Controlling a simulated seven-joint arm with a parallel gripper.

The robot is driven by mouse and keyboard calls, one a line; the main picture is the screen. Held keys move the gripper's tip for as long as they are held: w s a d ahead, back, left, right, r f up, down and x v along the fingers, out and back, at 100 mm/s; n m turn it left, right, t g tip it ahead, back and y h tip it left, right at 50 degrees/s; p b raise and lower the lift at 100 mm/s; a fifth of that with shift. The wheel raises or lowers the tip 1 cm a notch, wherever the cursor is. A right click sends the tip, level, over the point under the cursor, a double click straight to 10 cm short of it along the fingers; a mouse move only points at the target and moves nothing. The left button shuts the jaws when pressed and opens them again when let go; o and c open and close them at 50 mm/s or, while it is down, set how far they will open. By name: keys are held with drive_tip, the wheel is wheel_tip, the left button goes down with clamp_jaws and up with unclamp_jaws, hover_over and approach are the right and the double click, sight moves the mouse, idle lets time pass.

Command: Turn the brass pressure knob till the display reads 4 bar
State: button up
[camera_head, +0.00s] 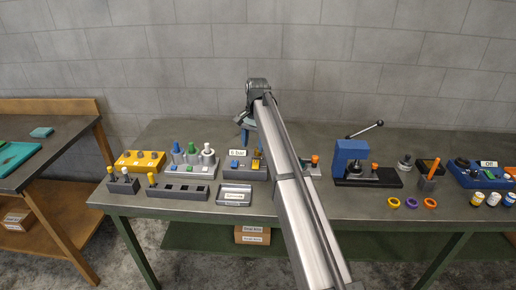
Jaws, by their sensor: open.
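The pressure unit is a grey block (233,173) on the table, left of my arm. Its small white display (238,153) seems to read "6 bar", though the text is tiny. A brass-yellow part (257,161), likely the pressure knob, stands at the block's right end and is partly hidden by my arm. A blue part (235,164) sits on the block's left. My gripper (243,124) is open, above and behind the block. It looks apart from the brass part, but its fingers are small and partly hidden.
Left stand a yellow block (140,159) and a grey holder (192,169) with coloured knobs. Right are a blue press (350,157) with a lever, coloured rings (411,202) and a blue tray (464,174). The table's back strip is clear.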

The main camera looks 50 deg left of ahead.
drive_tip(key=w+a+r+t, duration=0.1)
drive_tip(key=w+a+r, duration=0.4)
drive_tip(key=w+a, duration=0.15)
drive_tip(key=shift+n, duration=0.3)
drive_tip(key=f, duration=1.3)
drive_tip(key=shift+w+d+f, duration=0.25)
drive_tip(key=shift+w+d, duration=0.1)
drive_tip(key=shift+d, duration=0.05)
drive_tip(key=c, duration=1)
